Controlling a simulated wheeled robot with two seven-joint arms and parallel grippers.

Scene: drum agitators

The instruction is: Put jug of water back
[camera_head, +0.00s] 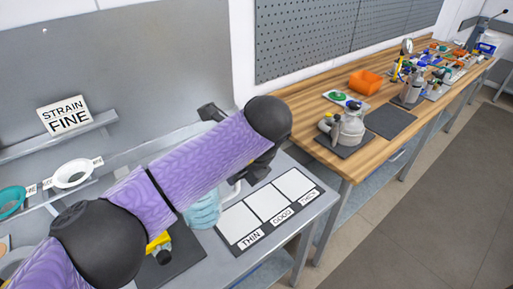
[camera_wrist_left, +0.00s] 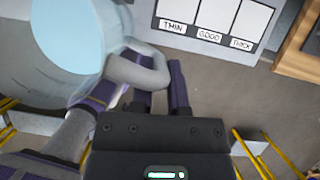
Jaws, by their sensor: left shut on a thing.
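The jug of water is a translucent pale blue jug (camera_head: 203,211), partly hidden behind my purple left arm in the head view. It is large at the upper left of the left wrist view (camera_wrist_left: 100,55), with a light blue water surface (camera_wrist_left: 68,32) inside it. My left gripper (camera_wrist_left: 160,86) is shut on the jug's handle (camera_wrist_left: 145,70). In the head view the gripper is mostly hidden by the arm. My right gripper is not in view.
A board (camera_head: 241,225) with white THIN, GOOD and THICK squares lies right of the jug. A dark mat (camera_head: 181,262) with a yellow-topped item (camera_head: 158,242) is left of it. A wooden bench (camera_head: 345,165) holds a grey container (camera_head: 348,130) and an empty dark mat (camera_head: 390,121).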

